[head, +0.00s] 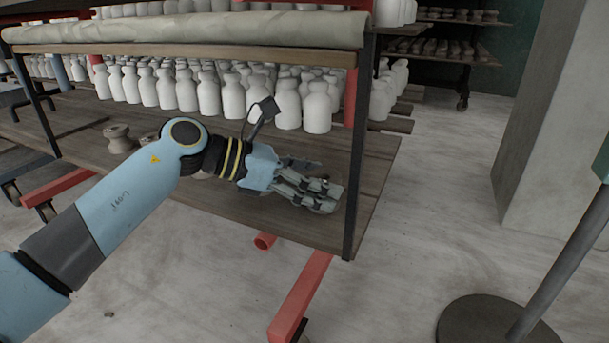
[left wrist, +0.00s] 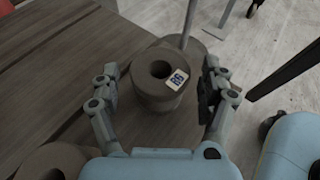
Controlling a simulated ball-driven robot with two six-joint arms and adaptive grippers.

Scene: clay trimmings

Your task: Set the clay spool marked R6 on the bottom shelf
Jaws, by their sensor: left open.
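A brown clay spool (left wrist: 150,92) with a round hole and a small pale label (left wrist: 178,79) shows in the left wrist view. The label's marking looks like R6 but is too small to be sure. My left gripper (left wrist: 160,88) is open, with one finger on each side of the spool and gaps visible. In the head view my left gripper (head: 318,192) is over the right end of the bottom wooden shelf (head: 255,208). I cannot make out the labelled spool there; the hand probably hides it. My right gripper is not in view.
Another spool (left wrist: 50,163) is at the lower left of the left wrist view. Brown spools (head: 119,140) stand on the bottom shelf. Rows of white bottles (head: 210,93) stand behind. A dark rack post (head: 357,150) is just right of the hand. A round-based stand (head: 485,320) is at right.

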